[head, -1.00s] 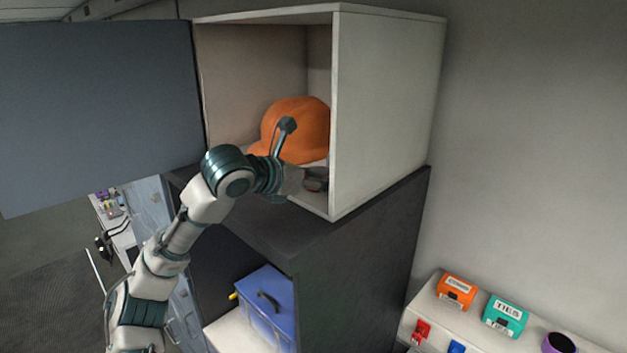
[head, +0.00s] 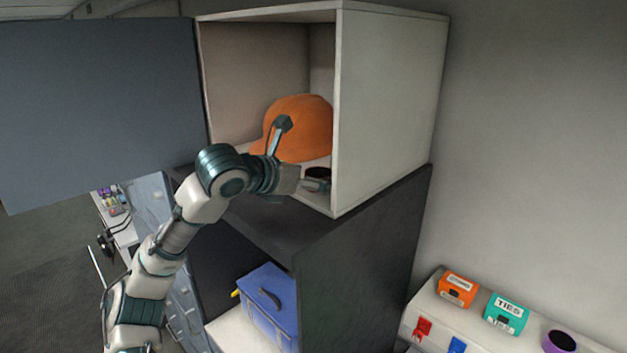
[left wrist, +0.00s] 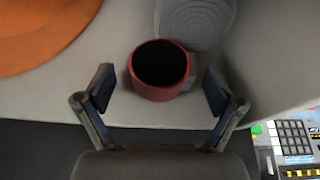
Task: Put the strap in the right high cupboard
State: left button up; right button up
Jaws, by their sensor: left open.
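A small red round thing with a dark hollow (left wrist: 160,92), which looks like the rolled strap, stands on the pale cupboard floor near its front edge. In the head view it shows as a small dark-topped shape (head: 318,172), partly hidden by the gripper. The high cupboard (head: 390,100) is open, its dark door (head: 100,110) swung to the left. My left gripper (head: 316,184) reaches into the cupboard's front. In the left wrist view its fingers (left wrist: 160,98) are open, one on each side of the red thing, with gaps. My right gripper is out of view.
The cupboard's right wall stands close to the gripper. Below is an open shelf with a blue box (head: 268,305). Orange (head: 458,289) and teal (head: 506,313) boxes stand on the right ledge.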

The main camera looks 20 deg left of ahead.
pick_arm(q)
jog(key=b+v, duration=0.2)
jog(key=v, duration=0.9)
jog(key=shift+a, duration=0.15)
